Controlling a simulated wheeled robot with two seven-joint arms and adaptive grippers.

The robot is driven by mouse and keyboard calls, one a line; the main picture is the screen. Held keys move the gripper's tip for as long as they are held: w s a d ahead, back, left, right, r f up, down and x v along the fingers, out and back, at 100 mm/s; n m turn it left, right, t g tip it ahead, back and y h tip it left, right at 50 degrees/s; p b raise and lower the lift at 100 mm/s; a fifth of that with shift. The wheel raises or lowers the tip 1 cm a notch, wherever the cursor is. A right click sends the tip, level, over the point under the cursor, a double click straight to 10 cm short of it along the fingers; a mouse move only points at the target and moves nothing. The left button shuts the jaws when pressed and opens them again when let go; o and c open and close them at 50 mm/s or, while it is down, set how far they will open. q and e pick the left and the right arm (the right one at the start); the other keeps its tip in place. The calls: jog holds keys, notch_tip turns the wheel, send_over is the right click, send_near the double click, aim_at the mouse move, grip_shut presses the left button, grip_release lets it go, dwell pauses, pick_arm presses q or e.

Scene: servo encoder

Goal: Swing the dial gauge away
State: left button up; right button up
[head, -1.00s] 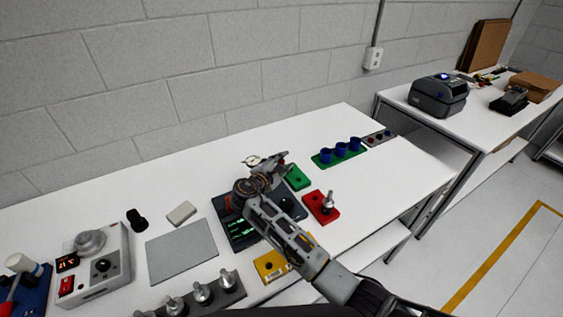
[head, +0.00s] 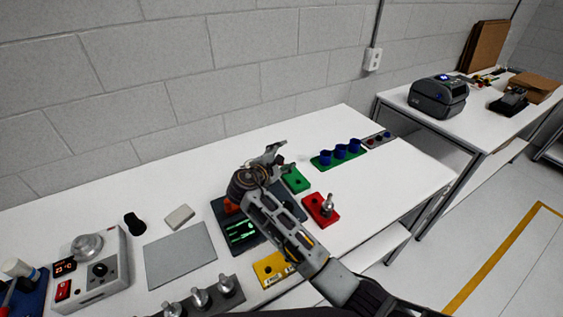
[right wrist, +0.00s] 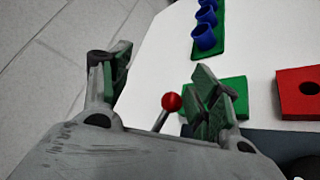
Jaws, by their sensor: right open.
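My right gripper (head: 278,154) is over the dark fixture base (head: 222,212) in the middle of the table, fingers pointing toward the wall. In the right wrist view its two fingers (right wrist: 160,92) are spread apart. A red ball knob on a thin metal rod (right wrist: 171,101) shows between them, closer to the right finger; whether it touches is unclear. The dial gauge's round face cannot be made out now, likely hidden behind my right gripper in the head view. My left gripper is not in view.
A green block (head: 296,180), a red block with a metal part (head: 321,208) and a yellow block (head: 271,268) surround the fixture. A green rack with blue cups (head: 340,154) stands behind right. A grey mat (head: 180,254) and a control box (head: 92,268) are left.

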jog(key=r, duration=0.6)
jog(key=shift+s+a, duration=0.1)
jog(key=shift+a, duration=0.15)
